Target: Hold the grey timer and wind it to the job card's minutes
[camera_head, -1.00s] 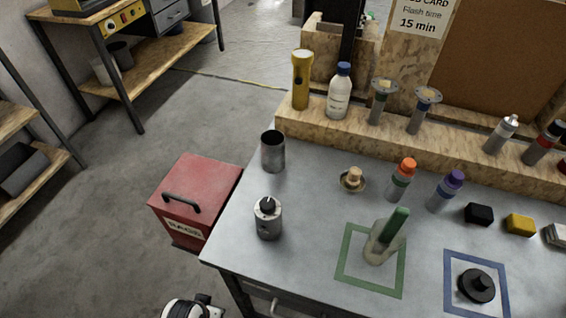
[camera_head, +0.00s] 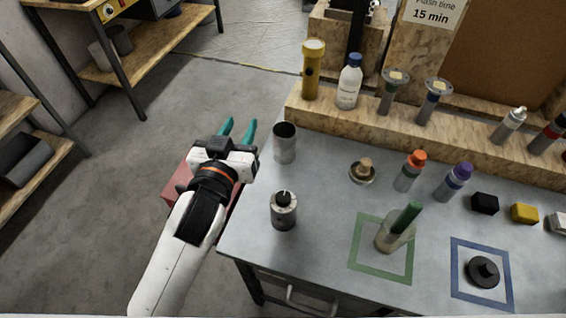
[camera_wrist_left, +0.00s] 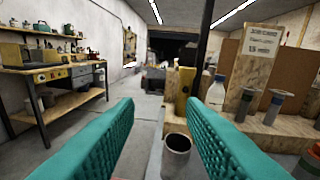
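The grey timer (camera_head: 284,210) stands upright on the left part of the table, with a black knob and a white pointer mark on top. The job card (camera_head: 436,12) at the top right reads "Flash time 15 min"; it also shows in the left wrist view (camera_wrist_left: 262,45). My left gripper (camera_head: 238,130) is open and empty, with teal fingers, left of the table edge and above the red box. It is up and left of the timer, apart from it. In the left wrist view the open fingers (camera_wrist_left: 160,130) frame a grey metal cup (camera_wrist_left: 177,150). My right gripper is out of view.
The metal cup (camera_head: 285,143) stands behind the timer. A small brass-coloured piece in a dish (camera_head: 362,171) and orange-capped (camera_head: 409,172) and purple-capped bottles stand to the right. A green-handled tool in a beaker (camera_head: 394,238) stands in the green square. The red box (camera_head: 176,184) is partly hidden by my arm.

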